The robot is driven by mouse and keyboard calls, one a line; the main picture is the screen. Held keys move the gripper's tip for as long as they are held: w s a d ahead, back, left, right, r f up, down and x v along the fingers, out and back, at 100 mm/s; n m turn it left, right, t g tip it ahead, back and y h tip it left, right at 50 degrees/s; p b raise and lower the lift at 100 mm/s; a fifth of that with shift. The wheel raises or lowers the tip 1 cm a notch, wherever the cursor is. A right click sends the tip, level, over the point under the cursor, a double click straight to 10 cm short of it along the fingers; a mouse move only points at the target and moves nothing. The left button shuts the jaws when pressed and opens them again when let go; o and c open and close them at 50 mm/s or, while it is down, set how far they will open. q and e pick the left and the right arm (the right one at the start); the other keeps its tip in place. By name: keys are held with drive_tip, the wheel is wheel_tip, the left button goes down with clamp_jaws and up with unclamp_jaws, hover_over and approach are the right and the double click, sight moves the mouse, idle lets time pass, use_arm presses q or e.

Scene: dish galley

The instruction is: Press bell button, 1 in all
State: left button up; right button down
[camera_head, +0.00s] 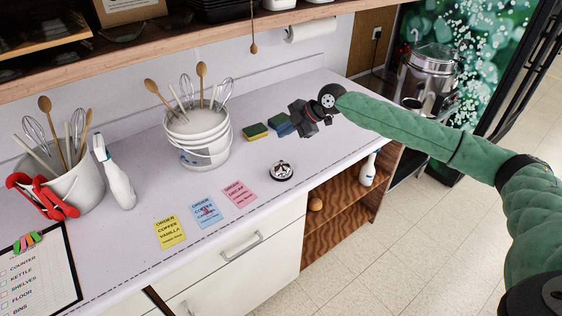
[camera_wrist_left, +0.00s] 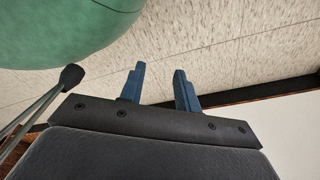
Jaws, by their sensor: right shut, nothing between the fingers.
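The bell (camera_head: 281,171) is a small silver call bell on a dark base, standing on the white counter near its front edge. My right gripper (camera_head: 296,122) comes in from the right on its green-sleeved arm. It is over the counter behind and to the right of the bell, apart from it, close to the sponges. It is shut and empty. My left gripper does not show in the head view. In the left wrist view its two blue fingers (camera_wrist_left: 159,90) stand apart with nothing between them, above a pale tiled floor.
Yellow, blue and pink order cards (camera_head: 207,212) lie left of the bell. A white utensil bucket (camera_head: 197,151), a spray bottle (camera_head: 115,175) and a yellow-green sponge (camera_head: 255,131) stand or lie behind. An overhead shelf (camera_head: 190,48) runs along the back. Counter around the bell is clear.

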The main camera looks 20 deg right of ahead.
sight(281, 162)
drive_tip(key=shift+f, duration=0.15)
